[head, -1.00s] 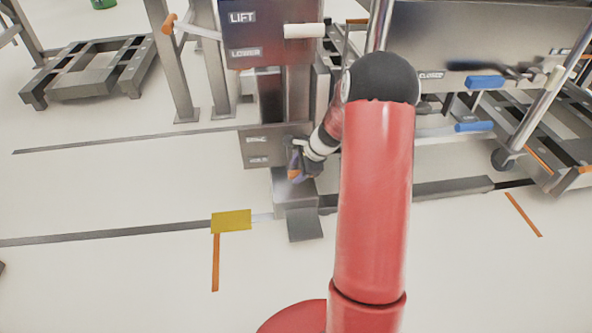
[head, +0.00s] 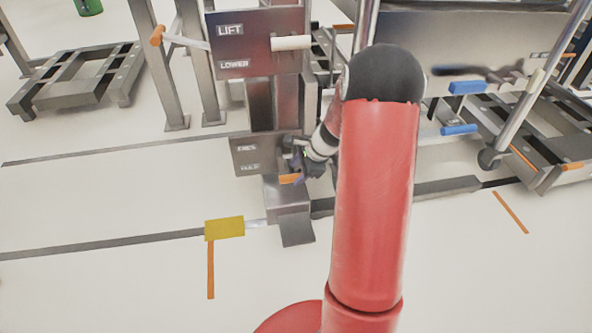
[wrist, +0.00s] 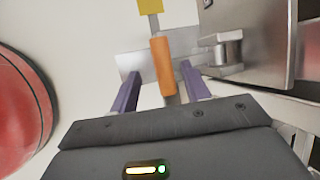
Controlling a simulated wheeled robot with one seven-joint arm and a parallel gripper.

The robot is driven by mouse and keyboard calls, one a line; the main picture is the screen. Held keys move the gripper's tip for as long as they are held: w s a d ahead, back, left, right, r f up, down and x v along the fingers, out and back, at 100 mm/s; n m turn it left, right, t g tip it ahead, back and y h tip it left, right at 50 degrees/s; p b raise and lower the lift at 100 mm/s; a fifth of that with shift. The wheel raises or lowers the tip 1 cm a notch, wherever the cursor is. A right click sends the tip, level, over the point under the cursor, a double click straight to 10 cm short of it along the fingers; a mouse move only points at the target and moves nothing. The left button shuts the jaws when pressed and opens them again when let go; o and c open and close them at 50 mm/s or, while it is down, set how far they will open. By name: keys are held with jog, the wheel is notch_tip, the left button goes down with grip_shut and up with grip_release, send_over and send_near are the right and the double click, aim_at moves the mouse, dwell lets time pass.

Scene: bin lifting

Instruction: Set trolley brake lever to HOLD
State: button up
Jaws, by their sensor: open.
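The brake lever's orange handle (head: 290,178) sticks out at the lower right of the grey label plate (head: 246,158) on the column. It also shows in the wrist view (wrist: 162,66). The plate's two words are blurred; the lower one looks like HOLD. I cannot tell which word the lever stands at. My gripper (wrist: 159,70) is open, its purple fingers apart on either side of the handle's near part, with a gap on both sides. In the head view my gripper (head: 298,181) is small, partly behind my red arm, and close to the handle.
A plate marked LIFT and LOWER (head: 256,45) with a white-handled lever (head: 291,43) stands above. A grey block (head: 287,208) lies beneath the handle. In the wrist view a metal bracket (wrist: 226,50) stands close right of the handle.

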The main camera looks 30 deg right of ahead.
jog(key=shift+s+p+v, duration=0.15)
jog(key=shift+p+v, duration=0.15)
jog(key=shift+v, duration=0.45)
jog(key=shift+s+p+v, duration=0.15)
jog(key=shift+p+v, duration=0.1)
jog(key=shift+v, duration=0.45)
jog(key=shift+a, duration=0.2)
